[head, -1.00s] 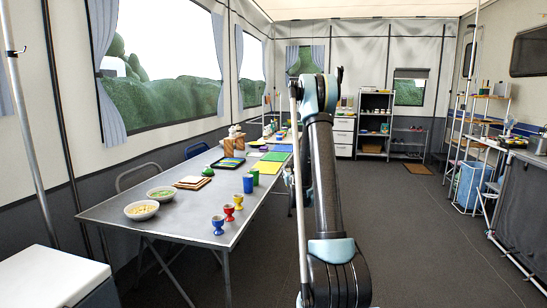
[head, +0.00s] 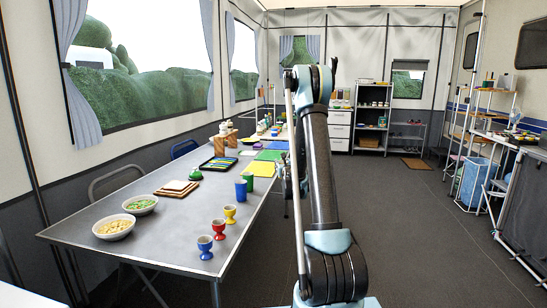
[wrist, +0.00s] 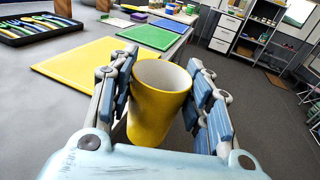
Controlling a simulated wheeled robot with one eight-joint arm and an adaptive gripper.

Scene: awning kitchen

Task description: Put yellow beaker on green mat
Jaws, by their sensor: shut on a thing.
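The yellow beaker (wrist: 159,98) is upright between the blue-padded fingers of my gripper (wrist: 159,105) in the wrist view. My gripper is shut on it. In the head view the beaker is hidden behind my arm. The green mat (wrist: 148,37) lies flat on the table beyond the beaker, past a yellow mat. It also shows in the head view (head: 268,155), left of my arm. The beaker is on the near side of the green mat and apart from it.
A yellow mat (wrist: 82,63) lies nearest on the grey table (head: 150,240). A tray of cutlery (wrist: 32,28) is beside it. A blue beaker (head: 240,190), a green beaker (head: 250,182) and egg cups (head: 218,227) stand along the table edge. Open floor lies right.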

